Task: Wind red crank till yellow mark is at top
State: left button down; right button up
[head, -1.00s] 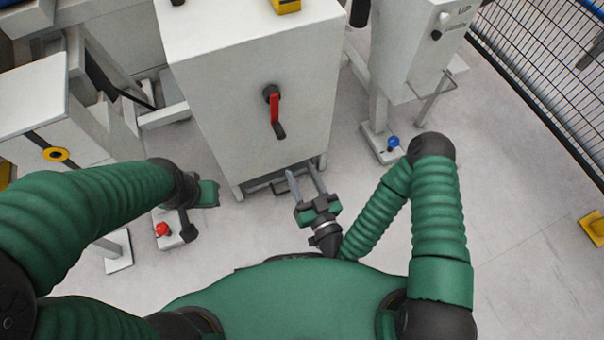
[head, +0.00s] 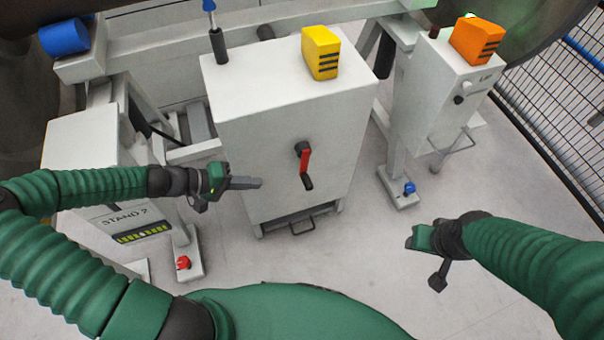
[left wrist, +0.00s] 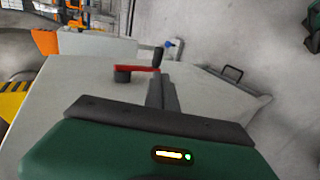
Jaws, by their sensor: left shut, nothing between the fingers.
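The red crank (head: 305,160) is on the front of a pale grey cabinet (head: 285,140). Its arm hangs down from a black hub, with a black handle at the lower end. My left gripper (head: 260,183) is shut and empty, to the left of the crank and apart from it, pointing right. In the left wrist view the crank (left wrist: 136,68) shows just beyond the shut fingers (left wrist: 161,95). My right gripper (head: 412,238) is out to the right of the cabinet, away from the crank; its fingers cannot be made out. I cannot make out a yellow mark on a turning part.
A yellow box (head: 321,52) and a blue-topped black post (head: 216,38) stand on the cabinet top. A grey stand with an orange box (head: 477,40) is at right, beside a mesh fence (head: 545,125). A red knob (head: 183,262) sits low at left. Floor before the cabinet is clear.

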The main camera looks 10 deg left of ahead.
aim_at(306, 167)
pick_arm(q)
jog(key=b+x, duration=0.6)
jog(key=x, duration=0.8)
jog(key=shift+w+b, duration=0.25)
jog(key=shift+b, duration=0.1)
